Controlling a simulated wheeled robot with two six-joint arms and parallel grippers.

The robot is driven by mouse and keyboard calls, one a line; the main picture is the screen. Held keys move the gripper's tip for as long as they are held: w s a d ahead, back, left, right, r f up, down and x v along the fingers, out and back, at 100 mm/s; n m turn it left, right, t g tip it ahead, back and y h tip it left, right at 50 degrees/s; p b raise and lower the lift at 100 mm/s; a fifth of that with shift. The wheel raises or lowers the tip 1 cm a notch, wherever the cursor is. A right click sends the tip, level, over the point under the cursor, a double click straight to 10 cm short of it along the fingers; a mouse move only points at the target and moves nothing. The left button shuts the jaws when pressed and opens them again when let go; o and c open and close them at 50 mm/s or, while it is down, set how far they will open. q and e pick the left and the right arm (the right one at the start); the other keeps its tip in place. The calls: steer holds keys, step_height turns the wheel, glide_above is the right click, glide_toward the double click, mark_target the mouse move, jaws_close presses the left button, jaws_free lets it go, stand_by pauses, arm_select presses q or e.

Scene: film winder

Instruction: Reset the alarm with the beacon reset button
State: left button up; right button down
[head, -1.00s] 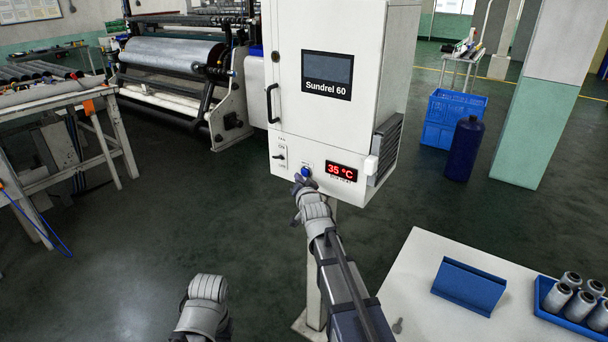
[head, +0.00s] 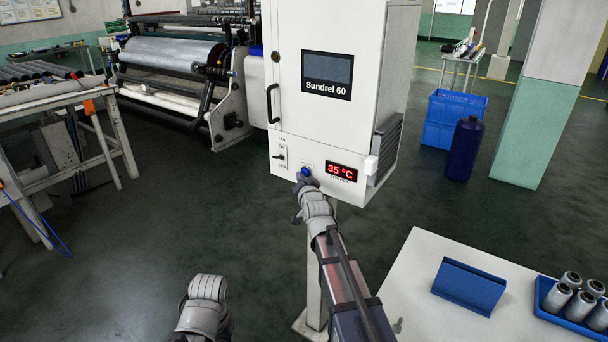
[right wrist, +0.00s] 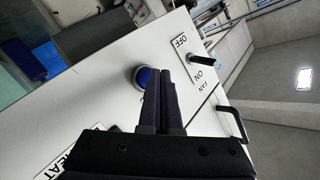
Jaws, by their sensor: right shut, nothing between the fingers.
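A blue round button (head: 305,172) sits on the lower front of the white Sundrel 60 cabinet (head: 287,100), between a switch and a red display. The button also shows in the right wrist view (right wrist: 144,76), in a pale ring. My right gripper (head: 305,181) is shut and empty, with its fingertips right at the button. In the right wrist view the closed fingers (right wrist: 163,76) partly cover the button's right side. I cannot tell whether they touch or press it. Only a grey link of my left arm shows at the bottom left. No beacon lamp is visible.
The display (head: 341,172) reads 35 °C. The fan toggle switch (head: 280,157) is left of the button, and the door handle (head: 272,103) is above it. A white table (head: 420,275) with a blue holder (head: 469,285) stands at the lower right.

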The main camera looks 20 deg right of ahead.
steer(key=shift+w+d, duration=0.35)
stand_by(0.6)
steer(key=shift+s+a, duration=0.6)
steer(key=shift+a, duration=0.1)
steer(key=s+a, duration=0.1)
steer(key=a, duration=0.1)
steer(key=s+a, duration=0.2)
stand_by(0.7)
stand_by(0.5)
